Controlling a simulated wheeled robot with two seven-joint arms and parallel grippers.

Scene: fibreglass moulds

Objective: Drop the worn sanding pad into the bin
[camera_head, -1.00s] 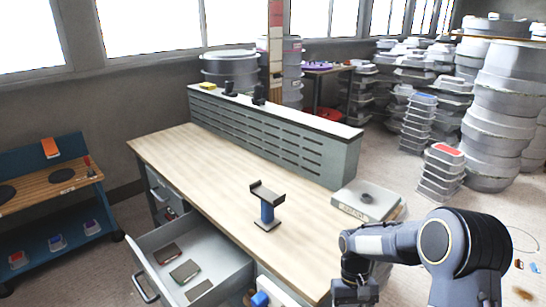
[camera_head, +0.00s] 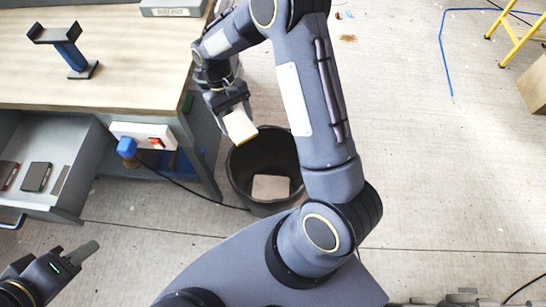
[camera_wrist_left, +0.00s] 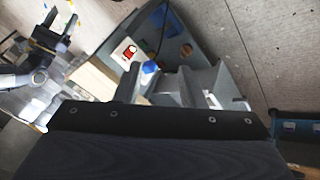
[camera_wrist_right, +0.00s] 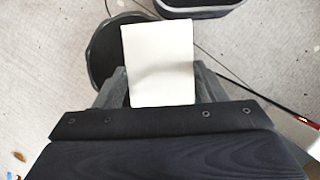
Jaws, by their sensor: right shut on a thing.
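My right gripper (camera_head: 228,103) is shut on a sanding pad (camera_head: 240,127), a pale block with a yellowish edge. It holds the pad tilted, near the rim of the dark round bin (camera_head: 236,180) in the head view. In the right wrist view the pad (camera_wrist_right: 158,62) sits between the fingers and covers part of the bin (camera_wrist_right: 102,55). A pale flat piece (camera_head: 270,188) lies inside the bin. My left gripper (camera_head: 75,256) is empty at the lower left. Its fingers stand apart in the left wrist view (camera_wrist_left: 175,88).
The workbench (camera_head: 120,90) is at the upper left, with a blue-and-black stand (camera_head: 68,50) on it. An open drawer (camera_head: 75,150) holds several flat pads. A cable runs on the floor beside the bin. The floor to the right is mostly clear.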

